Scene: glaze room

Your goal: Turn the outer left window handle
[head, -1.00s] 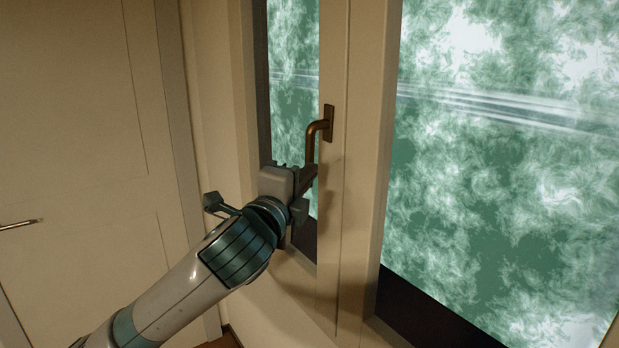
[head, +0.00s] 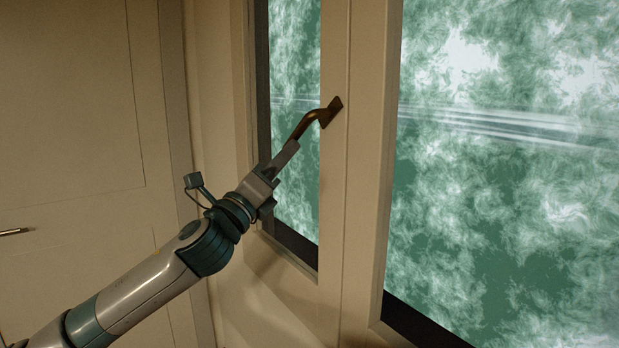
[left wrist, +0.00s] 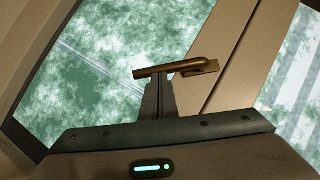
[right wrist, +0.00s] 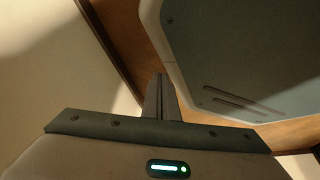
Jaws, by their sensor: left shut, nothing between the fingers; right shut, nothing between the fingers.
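The bronze window handle (head: 318,116) is on the light frame between the narrow left pane and the wide right pane. Its lever slants down to the left. My left gripper (head: 292,148) is shut, with its fingertips at the lever's lower end. In the left wrist view the handle (left wrist: 185,68) lies across the tips of the shut fingers (left wrist: 158,90); they appear to touch it, with nothing gripped between them. My right gripper (right wrist: 160,88) is shut and empty in the right wrist view, away from the handle.
A pale door (head: 70,110) with a metal lever (head: 16,232) stands at the left. The narrow left pane (head: 293,60) and wide right pane (head: 500,190) show a green-white blur. In the right wrist view a grey-blue panel fills the upper right.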

